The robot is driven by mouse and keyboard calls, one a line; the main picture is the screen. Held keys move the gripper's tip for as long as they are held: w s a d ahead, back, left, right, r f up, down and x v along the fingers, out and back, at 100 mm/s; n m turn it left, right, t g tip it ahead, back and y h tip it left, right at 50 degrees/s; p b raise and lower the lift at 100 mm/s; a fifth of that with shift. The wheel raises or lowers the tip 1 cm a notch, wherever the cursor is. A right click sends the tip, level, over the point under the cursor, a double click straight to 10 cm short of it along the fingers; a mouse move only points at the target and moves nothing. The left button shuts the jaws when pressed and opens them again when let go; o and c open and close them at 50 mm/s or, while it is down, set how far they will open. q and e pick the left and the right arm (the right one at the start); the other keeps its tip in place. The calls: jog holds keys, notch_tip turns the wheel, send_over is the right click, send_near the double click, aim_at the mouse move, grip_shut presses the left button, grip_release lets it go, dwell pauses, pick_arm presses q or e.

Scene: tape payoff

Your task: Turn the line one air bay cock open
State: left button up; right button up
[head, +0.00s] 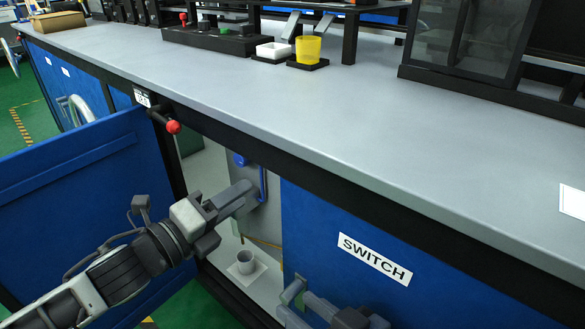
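An open bay (222,146) shows under the bench front. Inside it stands a grey upright panel (243,166) with a blue, handle-like bar (262,184) on its right side and a small round blue part (240,160) at its top. I cannot tell which blue part is the cock. My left gripper (238,198) reaches into the bay, its tip just left of the blue bar; contact and the gap between its fingers are unclear. My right gripper (296,308) is low at the bottom edge, in front of the blue SWITCH door (330,222), partly cut off.
A blue door (75,180) stands swung open at left, behind my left arm. A red-knobbed lever (172,127) juts from the bench edge above the bay. A grey cup-like fitting (246,262) stands on the bay floor. The grey benchtop (330,115) is mostly clear.

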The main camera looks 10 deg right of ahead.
pick_arm(q)
jog(key=b+x, duration=0.4)
jog(key=x, duration=1.1)
jog(key=shift+d, duration=0.2)
pick_arm(e)
jog(key=shift+w+a+r+m+t+y, duration=0.1)
jog(key=shift+a+r+m+t+y, duration=0.5)
jog(key=shift+m+y, duration=0.25)
pick_arm(q)
jog(key=shift+w+r, duration=0.1)
pick_arm(e)
jog(key=shift+r, duration=0.1)
